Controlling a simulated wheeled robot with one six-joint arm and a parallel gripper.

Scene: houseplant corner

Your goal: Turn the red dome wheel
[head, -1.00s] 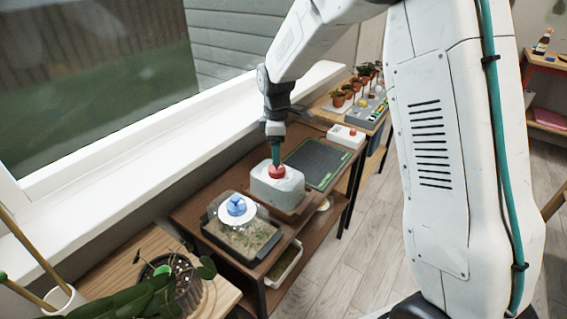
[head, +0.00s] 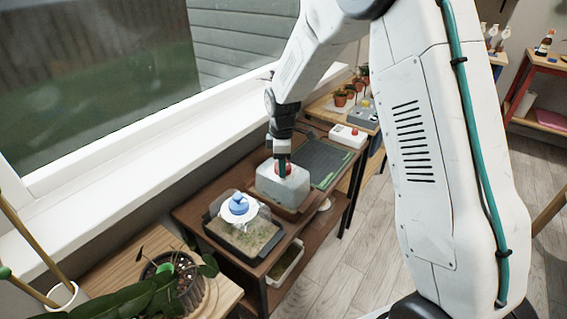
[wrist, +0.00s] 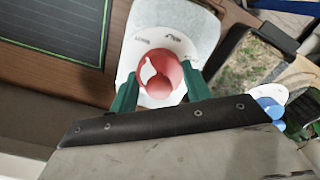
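The red dome wheel (wrist: 160,90) sits on top of a pale grey housing (wrist: 187,29) with dark lettering and an arrow beside the wheel. A white pointer mark shows on the wheel's face. My gripper (wrist: 160,76) has one green finger on each side of the wheel. Both fingers appear to touch its rim, so it looks shut on the wheel. In the head view my gripper (head: 283,172) points down at the wheel (head: 288,168) and partly hides it. The housing (head: 283,190) stands on the brown shelf.
A planted tray with a clear cover and blue knob (head: 239,205) stands close to the left of the housing. A dark green mat (head: 322,160) lies to its right. The window sill runs behind.

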